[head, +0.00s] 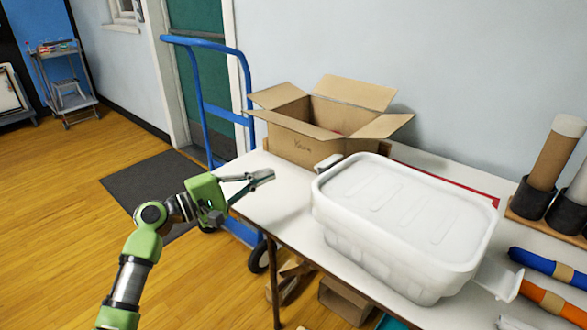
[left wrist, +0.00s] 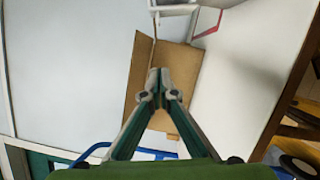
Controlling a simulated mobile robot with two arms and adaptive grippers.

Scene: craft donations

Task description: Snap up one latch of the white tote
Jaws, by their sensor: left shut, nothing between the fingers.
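The white tote (head: 375,265) stands on the table with its white lid (head: 400,200) on top. A pale latch flap (head: 500,279) sticks outward at the tote's right end. A small pale piece with a dark edge (head: 328,162) shows at its far left end; it looks like the other latch. My left gripper (head: 268,176) is shut and empty, above the table's left edge, left of the tote and apart from it. Its closed fingertips (left wrist: 159,75) also show in the left wrist view. My right gripper is not in view.
An open cardboard box (head: 295,149) stands behind the tote, near my left gripper. A blue hand truck (head: 208,100) is beyond the table (head: 262,215). The table's left corner is bare.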

